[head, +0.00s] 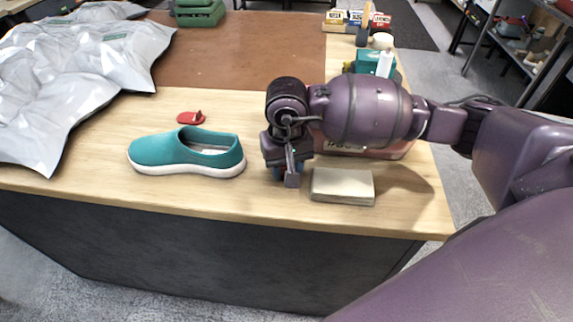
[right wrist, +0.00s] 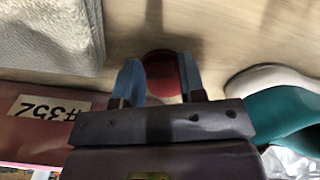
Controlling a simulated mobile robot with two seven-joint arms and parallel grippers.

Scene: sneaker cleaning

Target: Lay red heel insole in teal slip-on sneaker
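The teal slip-on sneaker (head: 165,150) lies on the wooden table with its opening up, toe to the left. The flat red heel insole (head: 191,118), with a small dark piece on it, lies just behind the shoe. My right gripper (head: 283,178) points down to the right of the shoe, away from that insole. In the right wrist view its blue fingers (right wrist: 160,80) stand apart with a round red thing (right wrist: 162,72) between their tips; I cannot tell whether they touch it. The shoe also shows there (right wrist: 282,112). My left gripper is out of view.
A beige block (head: 342,186) lies right of my gripper, near the front edge. A reddish box marked #352 (right wrist: 40,130) stands behind it. Grey plastic bags (head: 80,60) cover the left; a brown mat (head: 240,50) lies behind.

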